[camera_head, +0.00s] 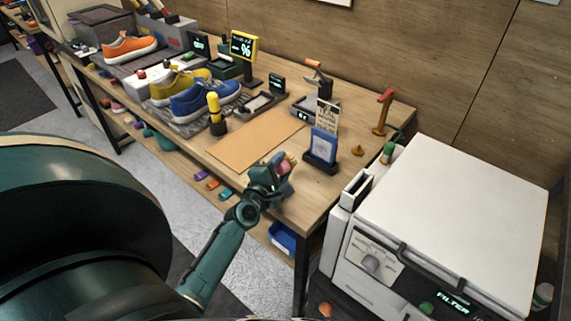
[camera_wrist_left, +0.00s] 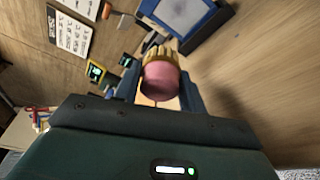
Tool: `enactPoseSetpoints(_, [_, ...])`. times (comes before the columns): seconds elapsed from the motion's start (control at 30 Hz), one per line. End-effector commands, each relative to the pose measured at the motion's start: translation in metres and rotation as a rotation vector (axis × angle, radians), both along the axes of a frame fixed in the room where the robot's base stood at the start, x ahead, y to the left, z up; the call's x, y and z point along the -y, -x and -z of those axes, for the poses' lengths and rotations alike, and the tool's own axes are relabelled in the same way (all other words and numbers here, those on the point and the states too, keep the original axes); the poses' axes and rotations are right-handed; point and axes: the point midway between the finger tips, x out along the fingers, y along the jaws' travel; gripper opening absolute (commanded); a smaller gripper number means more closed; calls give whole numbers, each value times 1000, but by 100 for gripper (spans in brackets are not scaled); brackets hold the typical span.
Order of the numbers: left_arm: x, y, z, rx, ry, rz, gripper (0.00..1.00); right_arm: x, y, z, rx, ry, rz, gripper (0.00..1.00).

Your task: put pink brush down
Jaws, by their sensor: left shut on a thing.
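My left gripper (camera_head: 279,168) is above the front right part of the wooden workbench (camera_head: 330,193), close to its front edge. It is shut on the pink brush (camera_head: 284,165), which is mostly hidden by the jaws in the head view. In the left wrist view the pink round end of the brush (camera_wrist_left: 160,82) sits between the two fingers of the gripper (camera_wrist_left: 159,75), with a yellow ridged part beyond it. I cannot tell whether the brush touches the bench. My right gripper is not in view.
A tan mat (camera_head: 255,138) lies bare to the left of the gripper. A blue-framed stand (camera_head: 322,150) is close behind it. Blue sneakers (camera_head: 205,100) and a yellow-topped brush (camera_head: 215,112) stand further left. A white filter machine (camera_head: 450,210) is at the right.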

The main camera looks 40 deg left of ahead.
Motion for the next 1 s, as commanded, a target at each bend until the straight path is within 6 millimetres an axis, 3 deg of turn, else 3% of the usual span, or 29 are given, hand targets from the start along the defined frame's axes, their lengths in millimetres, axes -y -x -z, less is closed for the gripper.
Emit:
enactPoseSetpoints(0.37, [0,0,-1,1,0,0,19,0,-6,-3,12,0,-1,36])
enactPoseSetpoints(0.53, [13,-1,-8,2,-1,34,19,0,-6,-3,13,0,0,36])
enactPoseSetpoints(0.67, [49,2,-28,3,-3,121,19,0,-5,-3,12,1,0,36])
enactPoseSetpoints(0.8, [103,14,-60,5,-5,225,19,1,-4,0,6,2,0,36])
enactPoseSetpoints(1.0, [149,39,-102,6,-2,256,19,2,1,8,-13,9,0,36])
